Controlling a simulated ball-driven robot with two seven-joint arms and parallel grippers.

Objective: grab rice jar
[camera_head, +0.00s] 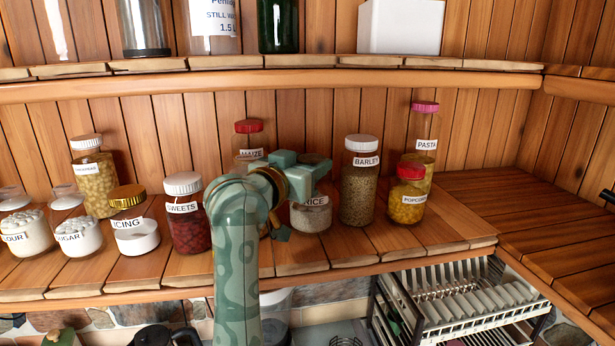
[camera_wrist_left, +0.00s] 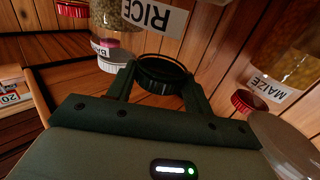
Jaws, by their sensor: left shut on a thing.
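The rice jar (camera_head: 311,216) is a clear jar of pale grains with a white RICE label, among the other jars on the wooden shelf. I cannot tell whether its base touches the boards. My left gripper (camera_head: 301,177) is at its top and hides part of it in the head view. In the left wrist view, the jar's label (camera_wrist_left: 150,14) appears upside down, and its dark ribbed lid (camera_wrist_left: 160,74) sits between the two fingers of the left gripper (camera_wrist_left: 160,82), which is shut on it. My right gripper is not in view.
The barley jar (camera_head: 360,185) stands close on the right, with popcorn (camera_head: 407,200) and pasta (camera_head: 421,133) beyond. The maize jar (camera_head: 248,142) is behind on the left; sweets (camera_head: 187,224) is further left. An upper shelf (camera_head: 270,80) overhangs. A dish rack (camera_head: 460,305) is below.

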